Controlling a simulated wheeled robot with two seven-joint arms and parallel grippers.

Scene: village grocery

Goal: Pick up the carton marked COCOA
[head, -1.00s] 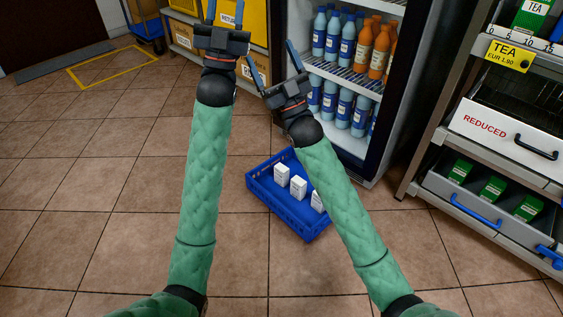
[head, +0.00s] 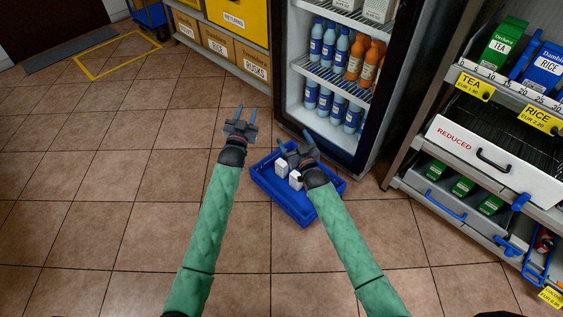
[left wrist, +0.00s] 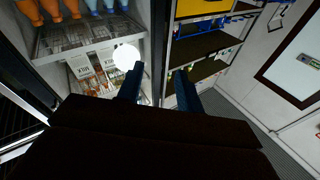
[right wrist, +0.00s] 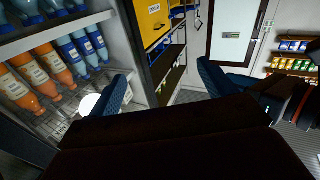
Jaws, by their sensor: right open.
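I cannot read the word COCOA on any carton. Small white cartons (head: 281,169) stand in the blue crate (head: 270,198) on the floor, their marks too small to read; my right gripper partly covers the crate. White cartons (head: 380,9) also stand on the fridge's upper shelf, cut by the top edge, marks unreadable. My right gripper (head: 293,139) is open and empty above the crate in the picture; its spread fingers show in the right wrist view (right wrist: 164,80). My left gripper (head: 246,110) is left of the crate, fingers apart and empty, as in the left wrist view (left wrist: 158,82).
The fridge (head: 365,125) with blue and orange bottles stands behind the crate. At the right, a shelf unit holds a green tea carton (head: 503,42), a blue rice carton (head: 545,64), a REDUCED drawer (head: 459,142) and lower drawers with green cartons.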

